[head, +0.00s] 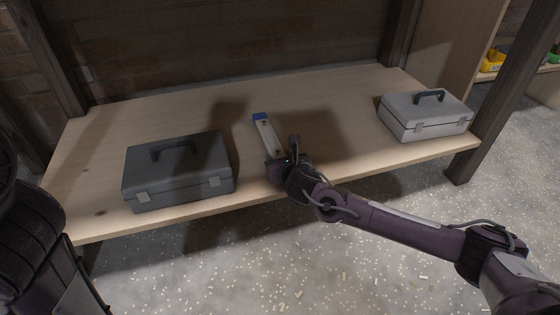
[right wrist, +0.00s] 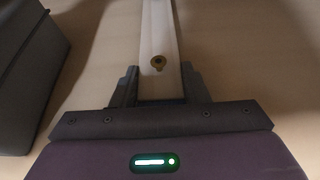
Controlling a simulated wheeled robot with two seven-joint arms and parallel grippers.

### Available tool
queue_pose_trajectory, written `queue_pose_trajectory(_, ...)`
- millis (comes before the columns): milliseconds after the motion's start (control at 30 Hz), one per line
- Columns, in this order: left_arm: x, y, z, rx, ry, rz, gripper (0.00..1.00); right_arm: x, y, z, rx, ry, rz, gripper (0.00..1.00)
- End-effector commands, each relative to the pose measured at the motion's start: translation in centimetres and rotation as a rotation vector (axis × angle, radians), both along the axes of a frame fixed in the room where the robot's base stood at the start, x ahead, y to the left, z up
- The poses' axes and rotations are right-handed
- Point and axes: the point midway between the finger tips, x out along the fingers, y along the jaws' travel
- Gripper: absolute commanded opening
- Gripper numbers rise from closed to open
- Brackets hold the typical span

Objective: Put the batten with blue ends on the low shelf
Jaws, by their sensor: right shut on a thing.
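The batten (head: 266,134) is a pale, narrow bar with a blue far end (head: 260,116). It points away from me over the wooden low shelf (head: 335,90), between two tool boxes. My right gripper (head: 275,159) is shut on the batten's near part, at the shelf's front. In the right wrist view the batten (right wrist: 160,35) runs straight out between the fingers (right wrist: 160,82), with a brass-coloured round fitting on top. The near end is hidden by the gripper. I cannot tell whether the batten touches the shelf. My left gripper is out of view.
A dark grey tool box (head: 178,172) stands on the shelf left of the batten; it also shows in the right wrist view (right wrist: 28,70). A light grey tool box (head: 425,115) stands at the right end. Wooden posts (head: 50,55) frame the shelf. The board behind the batten is clear.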

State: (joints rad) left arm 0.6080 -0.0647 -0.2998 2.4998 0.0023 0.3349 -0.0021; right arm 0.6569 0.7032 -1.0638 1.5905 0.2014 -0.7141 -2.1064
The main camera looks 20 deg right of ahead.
Motion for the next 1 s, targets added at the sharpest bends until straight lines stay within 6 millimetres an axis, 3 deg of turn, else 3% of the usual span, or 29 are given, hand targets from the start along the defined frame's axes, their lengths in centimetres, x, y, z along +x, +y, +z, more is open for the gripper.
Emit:
queue_pose_trajectory(167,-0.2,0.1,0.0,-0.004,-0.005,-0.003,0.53,0.0,0.0,-0.2,0.0,-0.001,0.0,0.14)
queue_pose_trajectory(200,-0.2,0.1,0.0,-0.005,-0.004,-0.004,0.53,0.0,0.0,-0.2,0.0,0.0,-0.001,0.43)
queue_pose_trajectory(367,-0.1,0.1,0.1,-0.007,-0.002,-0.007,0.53,0.0,0.0,-0.2,0.0,0.0,-0.001,0.62)
queue_pose_trajectory(700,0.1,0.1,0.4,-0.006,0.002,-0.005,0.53,-0.1,0.0,0.3,-0.001,0.001,0.0,0.62)
queue_pose_trajectory(867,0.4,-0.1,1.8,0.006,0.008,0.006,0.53,-2.3,-0.1,1.5,-0.004,0.003,0.002,0.62)
queue_pose_trajectory(1000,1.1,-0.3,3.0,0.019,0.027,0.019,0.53,-5.2,-0.2,2.7,-0.003,0.004,0.001,0.62)
